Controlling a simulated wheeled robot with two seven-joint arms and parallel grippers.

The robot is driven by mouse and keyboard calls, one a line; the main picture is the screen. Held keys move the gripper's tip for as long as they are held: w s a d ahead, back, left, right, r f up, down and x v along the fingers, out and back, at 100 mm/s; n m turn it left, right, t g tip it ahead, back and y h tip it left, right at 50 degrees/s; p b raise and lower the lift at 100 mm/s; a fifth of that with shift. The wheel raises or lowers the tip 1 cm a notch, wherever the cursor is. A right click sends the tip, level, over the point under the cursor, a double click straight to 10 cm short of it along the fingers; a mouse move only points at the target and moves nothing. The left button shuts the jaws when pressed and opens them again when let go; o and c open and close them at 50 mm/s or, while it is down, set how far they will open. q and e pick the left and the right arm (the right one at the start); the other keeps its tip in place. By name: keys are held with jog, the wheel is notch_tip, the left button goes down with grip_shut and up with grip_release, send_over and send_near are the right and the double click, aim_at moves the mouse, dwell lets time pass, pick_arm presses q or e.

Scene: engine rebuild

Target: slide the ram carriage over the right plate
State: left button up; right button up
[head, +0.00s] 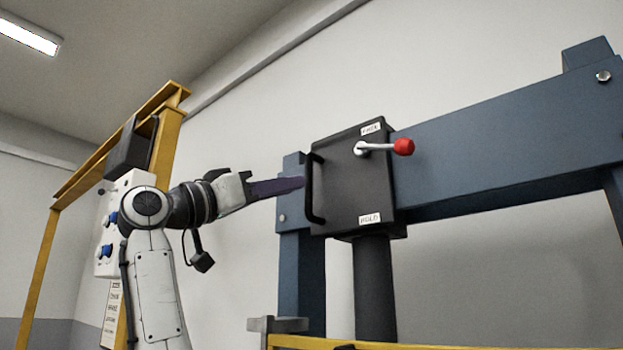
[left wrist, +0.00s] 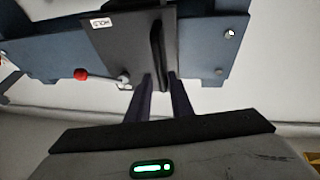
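The ram carriage (head: 345,190) is a dark box at the left end of a blue cross beam (head: 500,145), with a black vertical handle (head: 316,190) on its left side. In the left wrist view the carriage (left wrist: 130,45) and its handle (left wrist: 156,45) appear upside down. My left gripper (head: 300,184) points at the handle from the left, its tips close to it. In the wrist view its two fingers (left wrist: 162,82) are apart, with the handle lined up between them; contact cannot be told. The right plate cannot be made out. My right gripper is out of view.
A lever with a red knob (head: 403,147) sticks out of the carriage front, between two white labels. A dark ram cylinder (head: 375,290) hangs below. The beam to the right is clear. A yellow frame (head: 160,140) and a white control box (head: 112,225) stand at left.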

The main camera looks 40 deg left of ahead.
aim_at(308, 209)
pick_arm(q)
jog(key=p+x, duration=0.2)
jog(key=x, duration=0.3)
jog(key=shift+w+r, duration=0.1)
jog(key=shift+w, duration=0.15)
jog(key=shift+w+d, duration=0.1)
jog(key=shift+w, duration=0.3)
jog(key=c, duration=0.5)
grip_shut()
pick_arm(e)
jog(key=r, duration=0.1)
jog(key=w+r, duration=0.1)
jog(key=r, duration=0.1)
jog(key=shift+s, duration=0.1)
